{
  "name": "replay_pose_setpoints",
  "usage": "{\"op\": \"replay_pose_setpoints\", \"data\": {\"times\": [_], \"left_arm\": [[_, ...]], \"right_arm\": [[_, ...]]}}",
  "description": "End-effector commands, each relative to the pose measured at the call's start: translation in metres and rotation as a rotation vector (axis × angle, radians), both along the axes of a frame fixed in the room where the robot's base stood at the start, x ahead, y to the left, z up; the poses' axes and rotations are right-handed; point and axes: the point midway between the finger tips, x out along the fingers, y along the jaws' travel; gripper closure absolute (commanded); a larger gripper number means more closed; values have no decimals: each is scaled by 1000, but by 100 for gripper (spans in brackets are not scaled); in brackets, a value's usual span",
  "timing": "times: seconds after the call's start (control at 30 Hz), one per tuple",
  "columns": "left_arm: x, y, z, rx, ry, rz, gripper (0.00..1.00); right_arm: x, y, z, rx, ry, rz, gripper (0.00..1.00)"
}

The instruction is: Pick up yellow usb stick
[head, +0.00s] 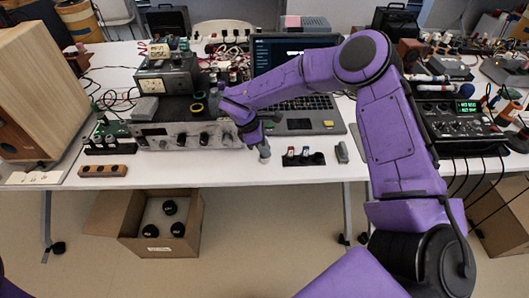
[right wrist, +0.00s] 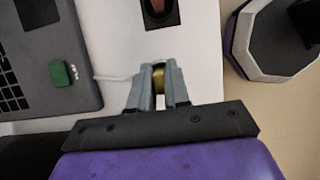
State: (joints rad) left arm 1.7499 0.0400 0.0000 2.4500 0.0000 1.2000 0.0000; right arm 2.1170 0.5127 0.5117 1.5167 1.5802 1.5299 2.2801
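My right gripper (head: 264,152) points down at the front of the white table, in front of the laptop (head: 300,105). In the right wrist view its two grey fingers (right wrist: 158,88) are close together. The yellow usb stick (right wrist: 158,76) shows as a small yellow-gold piece between the fingertips, which appear to touch it on both sides; most of it is hidden by them. In the head view it is too small to make out. My left gripper is out of view.
A black holder (head: 303,159) with small items stands right of the gripper. A green piece (right wrist: 61,74) lies by the laptop's edge. A grey amplifier (head: 190,135) and a wooden block (head: 103,170) are left. An open cardboard box (head: 160,245) stands on the floor.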

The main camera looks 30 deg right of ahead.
Motion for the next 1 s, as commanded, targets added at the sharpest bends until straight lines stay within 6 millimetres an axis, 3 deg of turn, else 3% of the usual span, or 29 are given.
{"op": "replay_pose_setpoints", "data": {"times": [0.33,0.53,0.77,1.0], "left_arm": [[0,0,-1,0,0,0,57],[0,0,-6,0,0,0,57],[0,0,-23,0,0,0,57],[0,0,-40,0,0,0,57]], "right_arm": [[0,0,4,0,-1,0,100],[-1,1,35,0,-5,1,100],[-48,29,93,0,-6,4,100],[-101,62,118,-1,-2,3,100]]}}
